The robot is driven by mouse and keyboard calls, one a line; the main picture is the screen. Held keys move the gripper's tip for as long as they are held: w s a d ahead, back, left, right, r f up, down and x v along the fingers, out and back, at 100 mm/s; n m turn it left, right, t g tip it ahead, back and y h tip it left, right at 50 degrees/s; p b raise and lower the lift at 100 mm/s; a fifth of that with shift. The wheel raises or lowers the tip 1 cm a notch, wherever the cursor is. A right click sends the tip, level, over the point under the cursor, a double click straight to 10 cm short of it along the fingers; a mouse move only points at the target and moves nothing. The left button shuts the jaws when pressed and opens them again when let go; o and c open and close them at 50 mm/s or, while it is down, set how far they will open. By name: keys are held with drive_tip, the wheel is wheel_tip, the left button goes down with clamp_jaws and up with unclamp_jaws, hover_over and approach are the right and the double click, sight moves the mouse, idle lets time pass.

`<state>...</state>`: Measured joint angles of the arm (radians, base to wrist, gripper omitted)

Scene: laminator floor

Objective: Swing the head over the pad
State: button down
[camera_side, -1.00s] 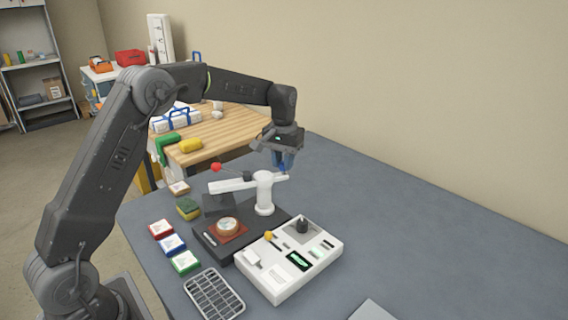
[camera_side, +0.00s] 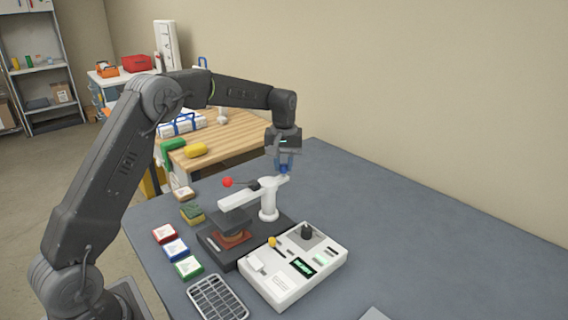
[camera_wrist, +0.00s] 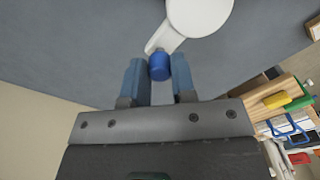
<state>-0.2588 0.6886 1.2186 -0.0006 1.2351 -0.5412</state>
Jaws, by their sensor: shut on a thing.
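The press is a dark base with a white post (camera_side: 268,200) and a white swing arm (camera_side: 236,199) reaching toward the front left. Its dark head (camera_side: 236,221) hangs under the arm's left end, above the reddish pad (camera_side: 230,239), and appears to be over it. The head hides most of the pad and whatever lies on it. A red-ball lever (camera_side: 227,182) sticks out to the left. My gripper (camera_side: 284,170) is shut on the blue knob at the arm's rear end; the knob (camera_wrist: 159,66) shows between the fingers in the wrist view.
A white control box (camera_side: 293,268) stands right of the base. A wire rack (camera_side: 218,299) lies in front. Red, blue and green boxes (camera_side: 176,248) and a sponge (camera_side: 192,213) line the left edge.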

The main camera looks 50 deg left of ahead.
drive_tip(key=shift+a+r, duration=0.1)
drive_tip(key=c, duration=0.9)
unclamp_jaws()
drive_tip(key=shift+c, duration=0.2)
wheel_tip(320, 180, up, 14)
